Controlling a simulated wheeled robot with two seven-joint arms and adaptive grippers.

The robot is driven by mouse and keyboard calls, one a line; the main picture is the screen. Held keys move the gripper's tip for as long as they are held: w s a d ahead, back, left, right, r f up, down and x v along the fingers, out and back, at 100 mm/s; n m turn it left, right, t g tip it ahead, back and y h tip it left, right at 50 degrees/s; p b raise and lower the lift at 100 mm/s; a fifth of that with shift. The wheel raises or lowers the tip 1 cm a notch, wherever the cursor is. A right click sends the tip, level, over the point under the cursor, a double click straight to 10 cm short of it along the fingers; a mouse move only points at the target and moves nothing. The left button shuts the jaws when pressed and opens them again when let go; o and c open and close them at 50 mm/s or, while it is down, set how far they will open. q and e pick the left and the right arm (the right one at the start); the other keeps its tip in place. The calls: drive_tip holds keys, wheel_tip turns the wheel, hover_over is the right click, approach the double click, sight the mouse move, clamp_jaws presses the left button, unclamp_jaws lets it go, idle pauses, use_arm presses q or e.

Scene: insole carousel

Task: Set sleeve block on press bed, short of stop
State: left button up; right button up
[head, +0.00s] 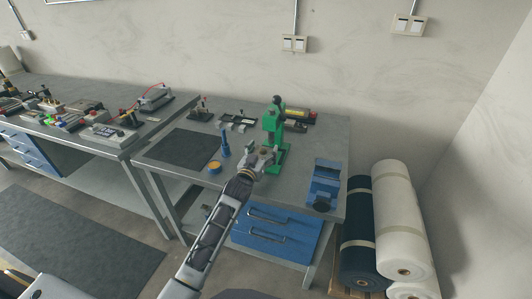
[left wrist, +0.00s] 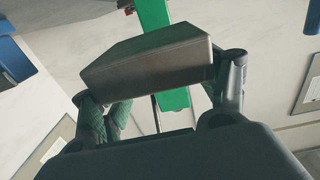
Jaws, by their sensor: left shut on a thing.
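The green arbor press (head: 274,124) stands near the back of the right-hand bench. My left gripper (head: 262,157) is in front of it, at the front of its base. In the left wrist view my left gripper (left wrist: 160,98) is shut on the sleeve block (left wrist: 148,62), a grey-brown metal block with rounded edges. The green press column (left wrist: 155,16) shows behind the block. The press bed and its stop are mostly hidden by the gripper and block, so I cannot tell whether the block touches the bed. My right gripper is not in view.
A blue bottle (head: 225,146) and an orange-topped tin (head: 214,168) stand left of the gripper. A dark mat (head: 180,148) lies further left. A blue fixture (head: 324,184) sits at the right. Fabric rolls (head: 396,225) stand beside the bench.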

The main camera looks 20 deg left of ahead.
sight(266, 152)
use_arm(q)
drive_tip(key=shift+w+d+r, duration=0.1)
drive_tip(key=shift+w+r, duration=0.05)
drive_tip(key=shift+w, duration=0.45)
drive_tip(key=shift+w+r, duration=0.1)
drive_tip(key=shift+w, duration=1.05)
drive_tip(key=shift+f, duration=0.45)
wheel_tip(266, 152, down, 2)
drive_tip(key=shift+f, duration=0.55)
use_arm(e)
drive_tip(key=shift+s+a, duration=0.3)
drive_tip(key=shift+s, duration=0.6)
